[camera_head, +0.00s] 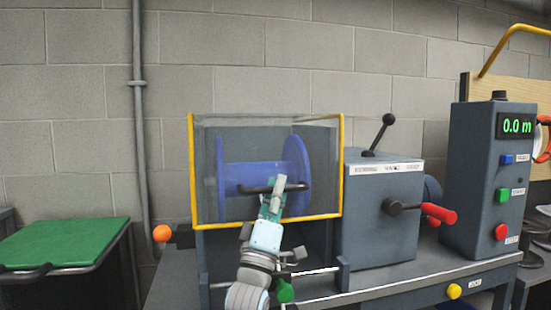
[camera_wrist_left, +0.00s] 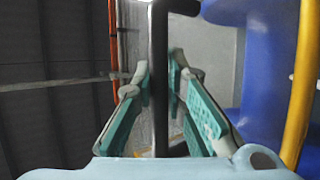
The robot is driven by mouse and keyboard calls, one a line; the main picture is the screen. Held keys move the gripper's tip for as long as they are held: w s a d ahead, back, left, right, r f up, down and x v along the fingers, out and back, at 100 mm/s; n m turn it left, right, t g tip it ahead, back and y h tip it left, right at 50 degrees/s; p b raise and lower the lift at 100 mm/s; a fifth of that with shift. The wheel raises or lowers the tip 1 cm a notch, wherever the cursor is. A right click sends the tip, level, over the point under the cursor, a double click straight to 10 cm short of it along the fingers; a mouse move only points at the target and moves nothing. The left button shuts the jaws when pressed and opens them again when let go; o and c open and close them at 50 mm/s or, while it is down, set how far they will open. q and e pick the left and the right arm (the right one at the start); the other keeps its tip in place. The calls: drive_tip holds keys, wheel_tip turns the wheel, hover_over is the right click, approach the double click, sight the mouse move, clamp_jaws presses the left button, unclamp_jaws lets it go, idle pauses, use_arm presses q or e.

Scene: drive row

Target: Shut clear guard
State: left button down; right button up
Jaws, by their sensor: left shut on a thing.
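The clear guard (camera_head: 235,207) is a see-through box with yellow edges, in the middle of the head view. It stands around the front of a blue spool (camera_head: 250,174). Whether its edge touches the housing all along, I cannot tell. A black bar handle (camera_head: 252,190) crosses its front face. My left gripper (camera_head: 276,188) is shut on this handle. In the left wrist view the handle (camera_wrist_left: 158,60) runs between the two teal fingers (camera_wrist_left: 158,90); a yellow guard edge (camera_wrist_left: 303,80) and the blue spool (camera_wrist_left: 265,70) are at the right. My right gripper is not in view.
Right of the guard is a grey gearbox (camera_head: 382,230) with a black lever (camera_head: 379,135) and a red-handled crank (camera_head: 437,213). A control box (camera_head: 486,180) reads 0.0 m. A green-topped cart (camera_head: 62,243) stands at the left. A block wall is behind.

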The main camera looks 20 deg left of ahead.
use_arm(q)
drive_tip(key=shift+w+a+f+m+t+h, duration=0.15)
drive_tip(key=shift+f+m+h, duration=0.1)
drive_tip(key=shift+f, duration=0.2)
drive_tip(key=shift+w+f+m+t+h, duration=0.1)
drive_tip(key=shift+f+m+h, duration=0.1)
drive_tip(key=shift+f, duration=0.25)
drive_tip(key=shift+w+a+f+m+t+h, duration=0.15)
drive_tip(key=shift+f+h, duration=0.1)
drive_tip(key=shift+f, duration=0.2)
drive_tip(key=shift+d+f, duration=0.1)
drive_tip(key=shift+d, duration=0.05)
drive_tip(key=c, duration=1.6)
unclamp_jaws()
drive_tip(key=s, duration=1.2)
drive_tip(key=shift+s+a+f, duration=0.3)
drive_tip(key=shift+s+f, duration=0.05)
drive_tip(key=shift+s, duration=0.05)
